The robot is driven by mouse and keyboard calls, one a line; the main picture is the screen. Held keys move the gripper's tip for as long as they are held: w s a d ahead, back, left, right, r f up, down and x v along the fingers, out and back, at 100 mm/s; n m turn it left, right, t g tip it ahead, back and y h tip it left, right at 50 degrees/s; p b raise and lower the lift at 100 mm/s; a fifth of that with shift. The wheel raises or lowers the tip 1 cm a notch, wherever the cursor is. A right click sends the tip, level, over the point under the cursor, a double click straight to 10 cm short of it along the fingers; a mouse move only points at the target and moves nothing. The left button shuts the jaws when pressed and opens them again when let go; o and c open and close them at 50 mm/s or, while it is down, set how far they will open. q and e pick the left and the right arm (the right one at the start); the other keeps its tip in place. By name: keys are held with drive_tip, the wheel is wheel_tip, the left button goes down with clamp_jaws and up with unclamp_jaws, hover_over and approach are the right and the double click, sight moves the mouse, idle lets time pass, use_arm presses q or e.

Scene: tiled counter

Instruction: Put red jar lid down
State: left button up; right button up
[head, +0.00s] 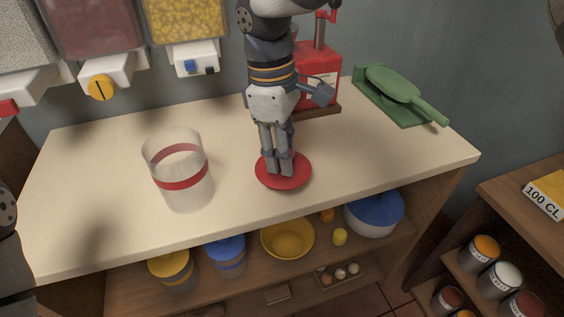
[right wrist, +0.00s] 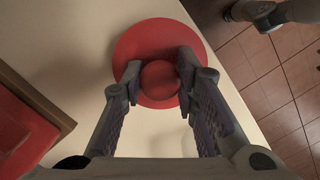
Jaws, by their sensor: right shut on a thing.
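The red jar lid (head: 301,175) is a flat round disc with a round knob, at the middle front of the counter. My right gripper (head: 279,168) comes down from above and is shut on the lid's knob. In the right wrist view the two fingers (right wrist: 160,82) sit on either side of the knob of the lid (right wrist: 145,38). The lid is at or very close above the counter; I cannot tell if it touches. A clear jar (head: 185,198) with a red band stands open and upright to the left of the lid. My left gripper is not in view.
A red machine on a wooden base (head: 320,110) stands behind my right gripper. Dispensers (head: 105,75) hang at the back left. The pale counter (head: 390,150) is clear right of the lid. Bowls and jars fill the shelf below.

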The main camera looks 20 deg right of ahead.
sight(276, 148)
drive_tip(key=shift+w+d+f, duration=0.1)
drive_tip(key=shift+f, duration=1.75)
drive_tip(key=o, duration=1)
drive_tip(key=shift+c, duration=0.2)
drive_tip(key=r, duration=0.8)
drive_tip(key=w+a+r, duration=0.1)
drive_tip(key=r, duration=0.3)
drive_tip(key=shift+r, duration=0.15)
